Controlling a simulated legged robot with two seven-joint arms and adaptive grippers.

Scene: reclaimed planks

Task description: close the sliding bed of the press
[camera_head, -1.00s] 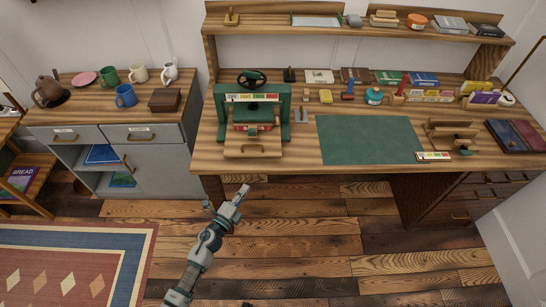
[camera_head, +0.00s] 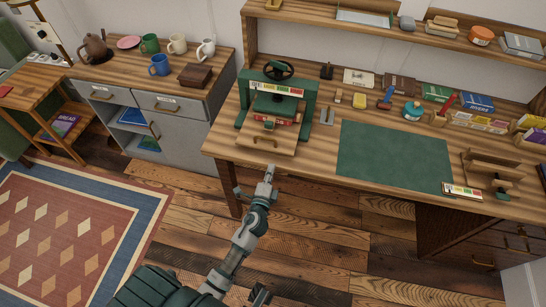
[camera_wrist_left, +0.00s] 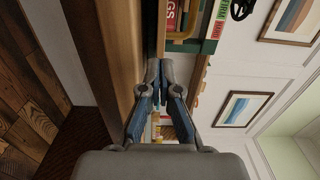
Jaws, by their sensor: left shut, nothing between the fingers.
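The green book press (camera_head: 312,97) stands at the left end of the workbench, with a dark handwheel (camera_head: 279,70) on top. Its wooden sliding bed (camera_head: 285,146) sticks out at the front, with a brass handle (camera_head: 265,141) on its front part. A red book (camera_head: 268,117) lies on the bed under the platen and also shows in the left wrist view (camera_wrist_left: 172,14). My left gripper (camera_head: 270,169) is shut and empty, just in front of the bed's front edge in the picture. In the left wrist view its fingertips (camera_wrist_left: 163,66) are together, close to the handle (camera_wrist_left: 183,28); contact cannot be told.
The workbench has a green mat (camera_head: 394,156) right of the press, and several books and tools behind. A small vise-like wooden stand (camera_head: 492,172) is at the right. A grey cabinet (camera_head: 190,115) with mugs stands left. Wooden floor is open in front.

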